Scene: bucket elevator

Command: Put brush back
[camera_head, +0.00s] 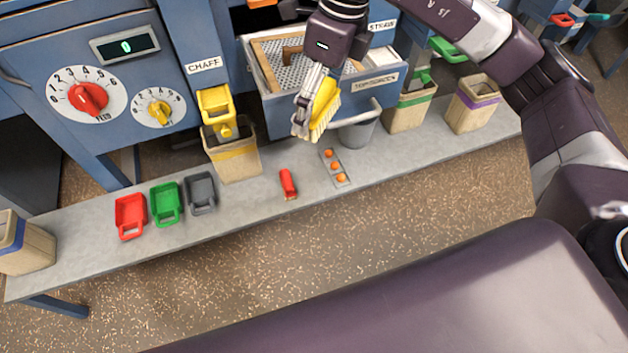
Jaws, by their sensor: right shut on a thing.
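A yellow brush (326,106) with pale bristles is held in my right gripper (312,108), which is shut on it. The brush hangs tilted, bristles down, in front of the drawer (372,94) labelled "TOP SCREEN" and above the bench (245,205). The gripper hides part of the brush. A wood-framed screen (262,62) sits in the drawer, partly behind the gripper. My left gripper is not in view.
A grey bucket (357,133) stands just right of the brush. Bins stand under the chaff spout (233,160) and at right (408,116). Red (130,216), green (166,204) and grey (200,193) scoops, a red tool (288,184) and a strip with orange balls (333,168) lie on the bench.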

